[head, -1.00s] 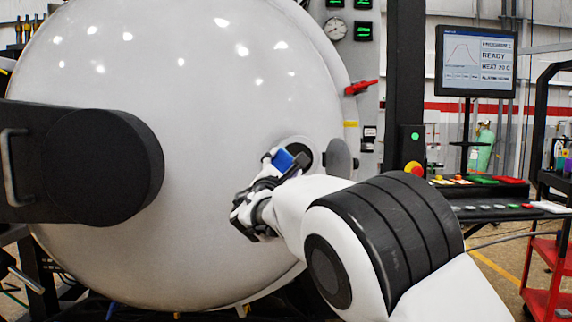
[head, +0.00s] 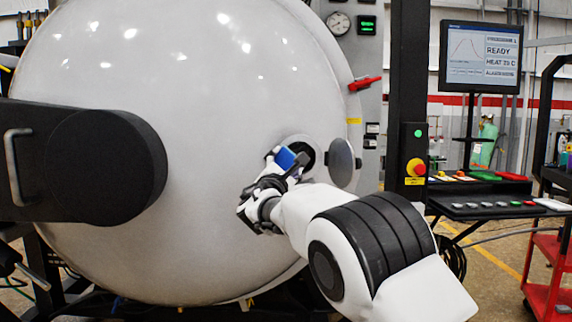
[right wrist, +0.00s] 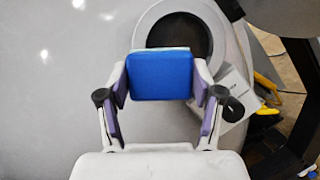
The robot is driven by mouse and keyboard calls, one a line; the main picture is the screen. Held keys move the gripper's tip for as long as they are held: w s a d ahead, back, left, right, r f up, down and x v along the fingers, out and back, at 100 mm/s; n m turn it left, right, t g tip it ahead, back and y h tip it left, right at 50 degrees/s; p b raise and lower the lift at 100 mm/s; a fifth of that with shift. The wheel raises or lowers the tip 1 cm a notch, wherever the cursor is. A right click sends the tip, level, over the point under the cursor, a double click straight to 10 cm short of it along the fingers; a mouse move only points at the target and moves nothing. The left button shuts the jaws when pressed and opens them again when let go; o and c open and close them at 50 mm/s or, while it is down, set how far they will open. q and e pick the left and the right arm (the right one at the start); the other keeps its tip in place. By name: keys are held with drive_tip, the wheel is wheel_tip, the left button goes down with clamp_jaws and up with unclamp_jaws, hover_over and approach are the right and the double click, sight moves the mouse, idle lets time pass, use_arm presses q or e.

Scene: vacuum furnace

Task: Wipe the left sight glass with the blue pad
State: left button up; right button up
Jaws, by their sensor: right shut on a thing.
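The blue pad (head: 286,157) is held between the fingers of my right gripper (head: 282,166), which is shut on it. The pad also shows in the right wrist view (right wrist: 161,76), between both fingertips (right wrist: 161,88). A sight glass (head: 307,153), a dark round window in a pale ring, is on the white furnace door, just behind and right of the pad. In the right wrist view the dark glass (right wrist: 180,30) is partly hidden by the pad. I cannot tell whether the pad touches it. My left gripper is not in view.
A round grey cover (head: 342,163) stands out from the door just right of the sight glass. A black hinge arm (head: 80,165) crosses the door at left. A control desk (head: 490,208) and monitor (head: 480,57) stand at right.

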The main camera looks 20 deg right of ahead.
drive_tip(key=shift+w+d+p, duration=0.15)
drive_tip(key=shift+w+p, duration=0.25)
drive_tip(key=shift+w, duration=0.1)
drive_tip(key=shift+w+d+p, duration=0.15)
drive_tip(key=shift+w+p, duration=0.25)
drive_tip(key=shift+w, duration=0.1)
